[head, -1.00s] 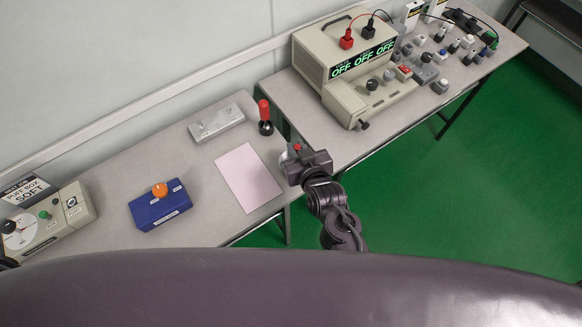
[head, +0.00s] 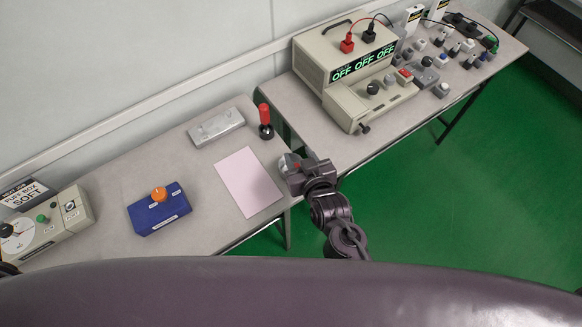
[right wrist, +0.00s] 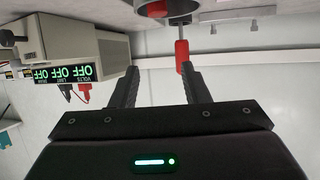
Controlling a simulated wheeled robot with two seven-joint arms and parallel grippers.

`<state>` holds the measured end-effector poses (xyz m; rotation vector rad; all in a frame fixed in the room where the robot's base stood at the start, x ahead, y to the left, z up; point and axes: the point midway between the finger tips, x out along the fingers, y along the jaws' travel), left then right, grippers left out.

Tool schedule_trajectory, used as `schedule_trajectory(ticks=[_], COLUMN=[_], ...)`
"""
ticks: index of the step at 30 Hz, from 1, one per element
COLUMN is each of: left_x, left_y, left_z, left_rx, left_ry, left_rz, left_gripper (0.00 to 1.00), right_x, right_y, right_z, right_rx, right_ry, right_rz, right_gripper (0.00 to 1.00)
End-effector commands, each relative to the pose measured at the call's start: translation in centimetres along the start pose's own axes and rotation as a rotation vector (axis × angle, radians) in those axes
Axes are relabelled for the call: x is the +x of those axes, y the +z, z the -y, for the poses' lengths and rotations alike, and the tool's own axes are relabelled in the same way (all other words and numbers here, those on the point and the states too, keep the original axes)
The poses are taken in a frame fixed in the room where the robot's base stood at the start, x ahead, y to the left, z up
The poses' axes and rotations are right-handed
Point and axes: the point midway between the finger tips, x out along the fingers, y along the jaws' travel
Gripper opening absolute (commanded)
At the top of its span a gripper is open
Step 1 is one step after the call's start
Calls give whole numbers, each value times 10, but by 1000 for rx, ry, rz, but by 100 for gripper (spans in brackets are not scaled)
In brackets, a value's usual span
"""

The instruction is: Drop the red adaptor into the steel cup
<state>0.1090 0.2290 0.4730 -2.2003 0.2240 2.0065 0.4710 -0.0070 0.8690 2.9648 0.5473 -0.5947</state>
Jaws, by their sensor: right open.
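The steel cup (head: 284,161) stands by the right end of the near table, partly hidden by my right gripper (head: 292,168). The red adaptor (head: 297,165) shows as a small red patch within the cup's outline, beside the jaws. In the right wrist view, which is upside down, the cup (right wrist: 184,5) is at the top edge with the red adaptor (right wrist: 155,9) inside its rim. My right gripper (right wrist: 162,78) is open, with nothing between its fingers. My left gripper cannot be made out in the head view.
A red-handled lever (head: 265,118) stands behind the cup. A pink sheet (head: 248,182), blue box (head: 160,212) and metal block (head: 216,127) lie to the left. The beige tester (head: 345,62) stands on the right table. Green floor is open at right.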

Motion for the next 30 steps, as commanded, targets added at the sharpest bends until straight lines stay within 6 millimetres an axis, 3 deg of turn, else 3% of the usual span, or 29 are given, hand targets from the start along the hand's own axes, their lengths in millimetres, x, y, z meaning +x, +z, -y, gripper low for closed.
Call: schedule_trajectory(ticks=[6, 12, 30], left_x=[6, 9, 8], left_y=[1, 2, 2], left_z=[0, 1, 2], left_rx=[-1, -2, -2], left_ry=[-1, -1, -2], left_rz=[1, 1, 2], left_gripper=[43, 43, 43], right_x=[-38, -57, -60], right_y=[2, 1, 0], right_z=[1, 0, -4], right_rx=[0, 0, 2], right_ry=[-3, -1, 1], right_rz=[2, 1, 25], right_gripper=[42, 42, 42])
